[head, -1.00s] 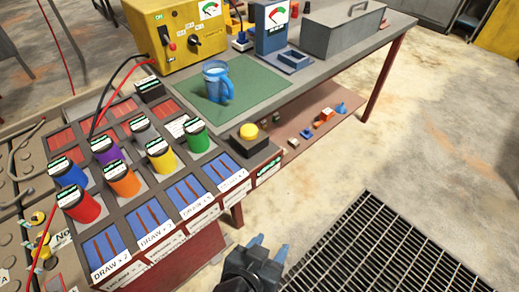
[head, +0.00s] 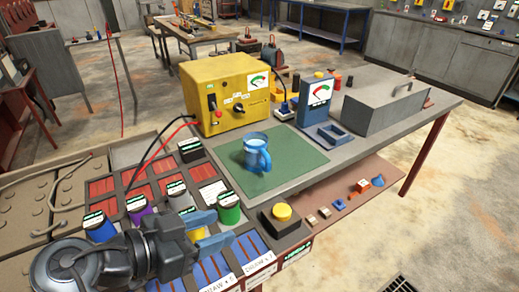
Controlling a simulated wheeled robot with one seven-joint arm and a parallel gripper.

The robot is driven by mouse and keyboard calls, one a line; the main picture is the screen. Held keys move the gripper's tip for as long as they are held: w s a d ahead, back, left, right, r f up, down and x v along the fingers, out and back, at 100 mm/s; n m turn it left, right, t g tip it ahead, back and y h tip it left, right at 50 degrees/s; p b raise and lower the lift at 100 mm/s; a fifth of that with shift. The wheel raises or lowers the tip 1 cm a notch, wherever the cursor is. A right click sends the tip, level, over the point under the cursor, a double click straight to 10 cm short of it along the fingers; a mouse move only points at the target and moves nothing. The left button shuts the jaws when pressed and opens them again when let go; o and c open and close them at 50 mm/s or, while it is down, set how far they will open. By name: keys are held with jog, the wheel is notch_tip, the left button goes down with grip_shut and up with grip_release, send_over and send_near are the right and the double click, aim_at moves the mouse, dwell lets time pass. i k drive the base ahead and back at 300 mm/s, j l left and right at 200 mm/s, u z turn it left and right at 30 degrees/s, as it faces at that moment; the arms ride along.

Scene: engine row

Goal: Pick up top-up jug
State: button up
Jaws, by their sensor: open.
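The top-up jug (head: 256,153) is a translucent blue jug with a handle on its right side. It stands upright on a green mat (head: 292,162) on the grey bench. My gripper (head: 219,229) has blue fingers and is open. It is over the front rack of coloured cylinders, to the lower left of the jug and apart from it. My arm and gripper hide part of the rack and some of its cylinders.
A yellow box with a gauge (head: 226,92) stands behind the jug. A blue gauge stand (head: 316,100) and a grey lidded box (head: 382,104) are to the right. A green cylinder (head: 229,210) and a yellow button (head: 282,212) are near my gripper. The mat around the jug is clear.

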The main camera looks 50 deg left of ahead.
aim_at(257, 159)
jog(key=i+j, duration=0.3)
jog(key=j, duration=0.15)
jog(key=i+j, duration=0.3)
jog(key=j, duration=0.15)
